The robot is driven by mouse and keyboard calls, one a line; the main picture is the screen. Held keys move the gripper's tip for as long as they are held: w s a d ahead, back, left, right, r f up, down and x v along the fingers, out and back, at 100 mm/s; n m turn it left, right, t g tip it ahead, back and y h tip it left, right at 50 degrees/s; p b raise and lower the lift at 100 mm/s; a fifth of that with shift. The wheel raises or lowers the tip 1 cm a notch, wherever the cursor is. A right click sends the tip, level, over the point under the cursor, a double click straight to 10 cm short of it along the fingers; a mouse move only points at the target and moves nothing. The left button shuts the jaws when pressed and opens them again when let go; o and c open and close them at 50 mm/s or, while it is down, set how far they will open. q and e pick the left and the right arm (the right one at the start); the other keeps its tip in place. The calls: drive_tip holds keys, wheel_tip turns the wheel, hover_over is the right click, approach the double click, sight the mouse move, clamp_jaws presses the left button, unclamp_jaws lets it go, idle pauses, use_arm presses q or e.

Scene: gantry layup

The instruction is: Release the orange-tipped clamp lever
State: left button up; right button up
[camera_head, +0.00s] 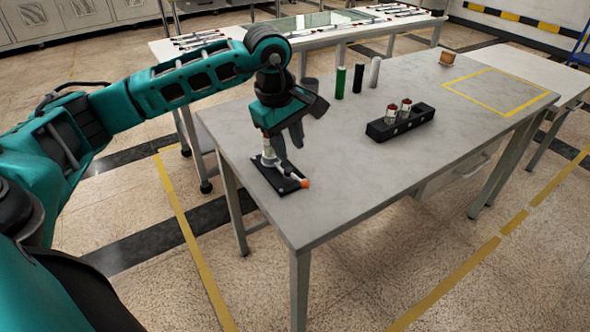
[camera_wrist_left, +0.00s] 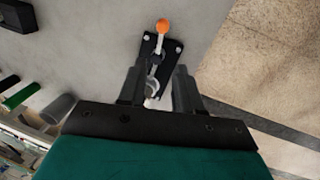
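The clamp sits on a black base plate (camera_head: 280,176) near the left end of the grey table (camera_head: 330,205). Its lever's orange tip (camera_head: 305,183) points toward the table's front edge, and it also shows in the left wrist view (camera_wrist_left: 162,26). My left gripper (camera_head: 288,140) is above and behind the clamp. In the left wrist view my left gripper (camera_wrist_left: 160,84) is open, its two fingers on either side of the clamp's metal part (camera_wrist_left: 152,88). The orange tip lies beyond the fingertips. I cannot tell whether the fingers touch the clamp. My right gripper is not in view.
A black holder (camera_head: 400,124) with two capped cylinders stands mid-table. Green (camera_head: 340,82), black (camera_head: 358,78) and white (camera_head: 375,72) cylinders stand behind it. A small brown object (camera_head: 447,58) is near the yellow-outlined area (camera_head: 495,92). The table front is clear.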

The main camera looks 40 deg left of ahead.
sight(296, 177)
use_arm(q)
drive_tip(key=f, duration=0.2)
drive_tip(key=w+f, duration=0.1)
drive_tip(key=f, duration=0.5)
drive_tip(key=shift+w+d+f, duration=0.1)
drive_tip(key=shift+w+d, duration=0.15)
drive_tip(key=shift+w, duration=0.05)
clamp_jaws()
